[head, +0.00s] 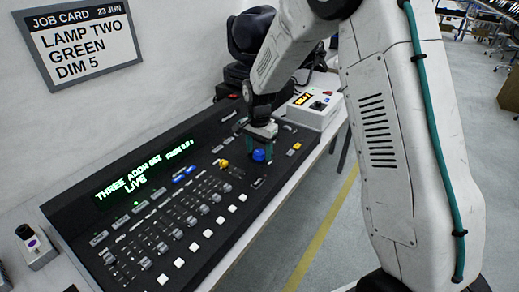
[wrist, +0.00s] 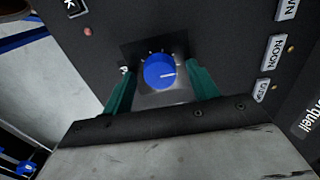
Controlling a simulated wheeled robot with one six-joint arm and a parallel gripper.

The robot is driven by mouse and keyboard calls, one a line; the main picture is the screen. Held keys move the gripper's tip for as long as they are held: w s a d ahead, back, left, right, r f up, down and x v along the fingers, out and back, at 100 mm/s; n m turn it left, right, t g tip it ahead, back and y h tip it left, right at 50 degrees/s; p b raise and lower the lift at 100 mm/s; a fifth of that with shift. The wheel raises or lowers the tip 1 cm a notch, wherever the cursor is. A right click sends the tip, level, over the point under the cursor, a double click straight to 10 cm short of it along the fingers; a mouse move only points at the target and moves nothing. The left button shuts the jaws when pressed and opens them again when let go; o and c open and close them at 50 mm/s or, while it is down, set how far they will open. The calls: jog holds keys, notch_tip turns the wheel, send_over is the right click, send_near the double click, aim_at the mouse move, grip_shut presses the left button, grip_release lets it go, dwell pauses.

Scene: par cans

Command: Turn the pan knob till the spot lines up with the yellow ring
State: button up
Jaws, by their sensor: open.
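The pan knob looks to be the blue round knob (head: 259,155) on the black lighting console, near its right end. In the wrist view the blue knob (wrist: 160,71) has a white pointer line aimed to the right and tick marks around its top. My gripper (head: 257,150) is over it, pointing down at the console. In the wrist view its teal fingers (wrist: 162,90) stand on either side of the knob, apart from it, with gaps on both sides. No spot or yellow ring shows in either view.
The black console (head: 80,190) has several faders, white buttons and a green display (head: 135,180) reading "LIVE". A white box (head: 315,106) with an orange display stands behind it. A job card (head: 80,42) on the wall reads "LAMP TWO GREEN DIM 5".

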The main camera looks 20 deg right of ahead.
jog(key=shift+f, duration=0.1)
jog(key=shift+c, duration=0.3)
jog(key=c, duration=0.9)
jog(key=shift+n, duration=0.4)
jog(key=n, duration=0.3)
jog(key=shift+n, duration=2.3)
jog(key=shift+w, duration=0.1)
jog(key=o, duration=1)
jog(key=shift+c, duration=0.2)
